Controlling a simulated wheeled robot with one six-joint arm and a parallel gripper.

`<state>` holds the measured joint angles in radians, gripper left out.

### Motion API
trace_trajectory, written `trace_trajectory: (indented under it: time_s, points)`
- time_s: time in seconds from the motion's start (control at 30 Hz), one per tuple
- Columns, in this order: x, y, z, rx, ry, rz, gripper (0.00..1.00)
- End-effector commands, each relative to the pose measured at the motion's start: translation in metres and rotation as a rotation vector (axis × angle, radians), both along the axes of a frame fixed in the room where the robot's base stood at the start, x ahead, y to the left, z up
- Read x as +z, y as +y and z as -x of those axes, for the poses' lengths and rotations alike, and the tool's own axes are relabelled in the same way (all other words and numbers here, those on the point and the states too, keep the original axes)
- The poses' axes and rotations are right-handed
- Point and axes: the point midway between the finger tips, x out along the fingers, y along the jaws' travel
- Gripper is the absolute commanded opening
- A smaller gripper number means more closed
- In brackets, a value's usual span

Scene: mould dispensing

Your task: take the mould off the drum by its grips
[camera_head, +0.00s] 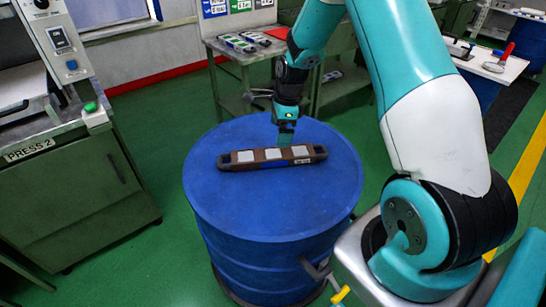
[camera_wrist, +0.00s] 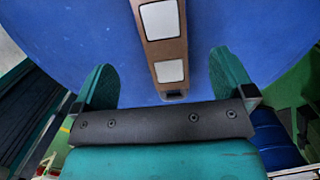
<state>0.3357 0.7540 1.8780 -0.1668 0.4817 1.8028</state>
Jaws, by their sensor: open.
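The mould (camera_head: 272,154) is a long brown bar with pale square inserts and dark looped grips at both ends. It lies flat on top of the blue drum (camera_head: 255,212). In the wrist view the mould (camera_wrist: 164,32) runs down from the top edge, with its near end and a dark slot between the finger lines; its far end is out of frame. My gripper (camera_head: 287,138) points down over the drum, by the right part of the mould. In the wrist view my gripper (camera_wrist: 163,72) is open, its teal fingers wide apart on either side, not touching the mould.
A green press cabinet marked PRESS 2 (camera_head: 30,150) stands at the left. A bench with more moulds (camera_head: 245,44) is behind the drum. A white table with a red-handled tool (camera_head: 497,62) is at the right. The drum top around the mould is clear.

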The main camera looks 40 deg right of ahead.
Motion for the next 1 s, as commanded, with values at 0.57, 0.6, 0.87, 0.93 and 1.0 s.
trace_trajectory:
  time_s: [0.57,0.6,0.87,0.93,1.0]
  points:
    - [-0.074,0.014,-0.009,0.006,0.003,-0.002,1.0]
    - [-0.08,0.015,-0.01,0.004,0.002,-0.001,1.0]
    - [-0.097,0.017,-0.012,0.003,-0.002,0.0,1.0]
    - [-0.097,0.017,-0.012,0.003,-0.002,0.0,1.0]
    - [-0.097,0.017,-0.012,0.003,-0.002,0.0,1.0]
